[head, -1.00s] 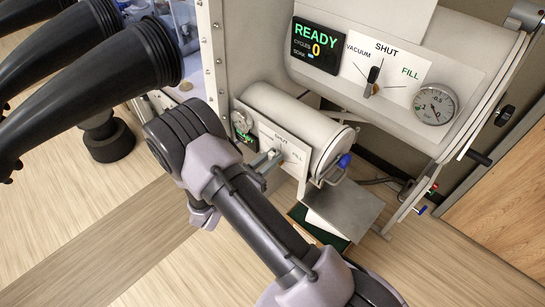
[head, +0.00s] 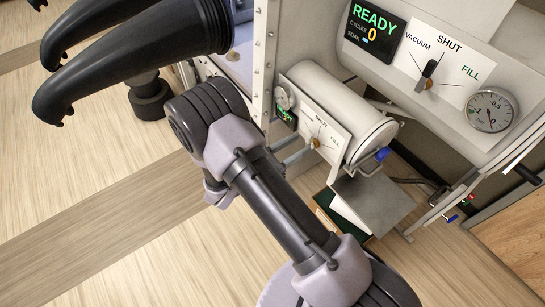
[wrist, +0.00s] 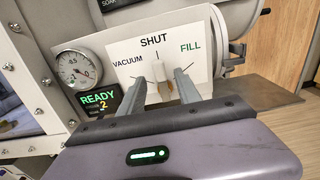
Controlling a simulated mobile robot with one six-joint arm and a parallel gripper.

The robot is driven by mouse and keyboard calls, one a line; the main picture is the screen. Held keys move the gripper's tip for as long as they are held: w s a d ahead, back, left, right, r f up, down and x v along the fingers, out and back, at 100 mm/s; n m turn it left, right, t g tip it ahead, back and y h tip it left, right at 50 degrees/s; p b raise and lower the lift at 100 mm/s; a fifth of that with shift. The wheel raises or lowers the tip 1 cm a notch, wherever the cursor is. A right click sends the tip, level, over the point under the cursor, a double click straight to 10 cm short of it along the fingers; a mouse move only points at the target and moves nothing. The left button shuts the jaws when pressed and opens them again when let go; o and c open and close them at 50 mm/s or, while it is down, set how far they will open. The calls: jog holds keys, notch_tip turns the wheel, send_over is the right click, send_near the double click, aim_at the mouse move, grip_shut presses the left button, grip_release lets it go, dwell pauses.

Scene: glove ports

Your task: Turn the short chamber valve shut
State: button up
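The short chamber valve's white panel (wrist: 158,52) fills the middle of the wrist view, marked VACUUM, SHUT and FILL. Its small knob (wrist: 165,88), pale with an orange-brown part, sits between my two fingers; which mark it points to is hard to tell. My gripper (wrist: 163,80) is open, one finger on each side of the knob, with gaps visible. In the head view the panel (head: 328,130) is on the small chamber, with the orange-brown knob hub (head: 315,142) just beyond my fingertips (head: 305,148).
A gauge (wrist: 77,70) and a READY 2 display (wrist: 100,101) are left of the panel. The large chamber's valve handle (head: 429,70) and gauge (head: 490,110) are above right in the head view. A grey shelf (head: 372,203) lies below the small chamber. Black gloves (head: 140,60) stick out at left.

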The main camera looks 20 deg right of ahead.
jog(key=v, duration=1.2)
jog(key=shift+a, duration=0.25)
jog(key=shift+s, duration=0.15)
jog(key=s+d+r+m+g+y+b, duration=0.5)
jog(key=s+d+m+g+y+b, duration=0.3)
jog(key=m, duration=0.5)
jog(key=s+a+r+m+t+y+b, duration=0.3)
jog(key=s+a+m+t+y+b, duration=0.3)
jog(key=m+y, duration=0.5)
jog(key=shift+s+a+r+m+t, duration=0.15)
jog(key=shift+s+r+m+t, duration=0.1)
jog(key=shift+s+m+t, duration=0.8)
jog(key=shift+w+g, duration=0.2)
jog(key=shift+g, duration=0.05)
